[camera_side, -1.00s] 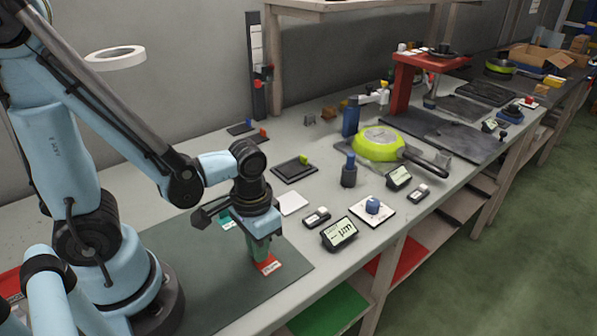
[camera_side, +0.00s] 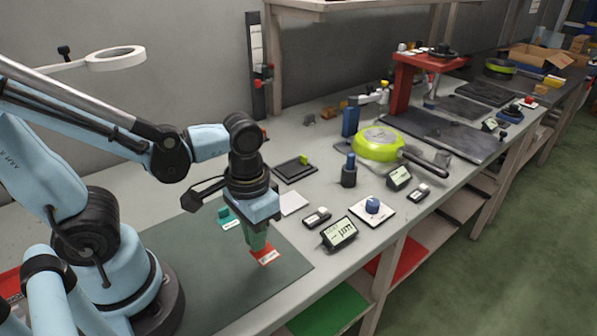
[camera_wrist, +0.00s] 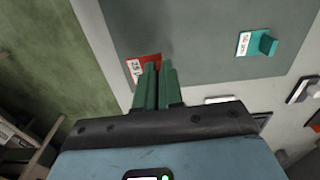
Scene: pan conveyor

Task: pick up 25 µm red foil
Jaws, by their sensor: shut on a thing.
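The red foil (camera_side: 268,257) is a small red piece with a white label. My gripper (camera_side: 258,248) points down with its green fingers shut on it, slightly above the dark mat. In the wrist view the red foil (camera_wrist: 148,58) shows at the tips of my gripper (camera_wrist: 159,66), partly hidden by the fingers. Its label (camera_wrist: 135,71) reads about 25 µm.
A teal foil (camera_side: 229,220) with a white label and an upright tab lies on the dark mat (camera_side: 205,285). A white pad (camera_side: 291,203), small displays (camera_side: 339,233) and a green pan (camera_side: 380,143) stand to the right. The mat's front is clear.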

